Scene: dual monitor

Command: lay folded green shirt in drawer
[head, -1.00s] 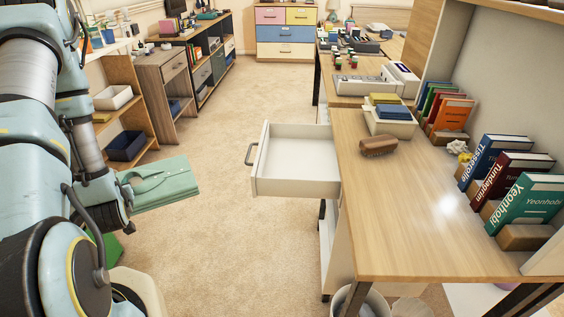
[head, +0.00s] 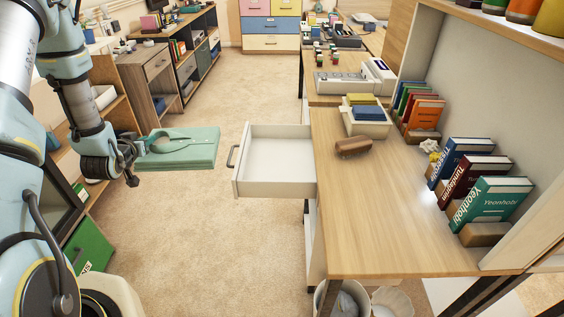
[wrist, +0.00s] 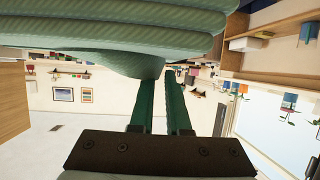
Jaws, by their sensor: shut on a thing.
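The folded green shirt (head: 185,148) is held out in the air at the left, roughly level, just left of the open drawer. My gripper (head: 136,152) is shut on the shirt's left edge; its fingertips are partly hidden by the cloth. In the wrist view the shirt (wrist: 120,30) fills the top of the picture, and the gripper fingers (wrist: 168,100) reach up to it. The white drawer (head: 275,165) is pulled out from the desk's left side and looks empty. A small gap shows between the shirt and the drawer's handle (head: 232,155).
The wooden desk (head: 390,215) stands right of the drawer with a brush (head: 354,147), a tray (head: 366,122) and upright books (head: 490,203). A green box (head: 88,245) sits in the low shelf at left. Open carpet (head: 215,240) lies below the shirt.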

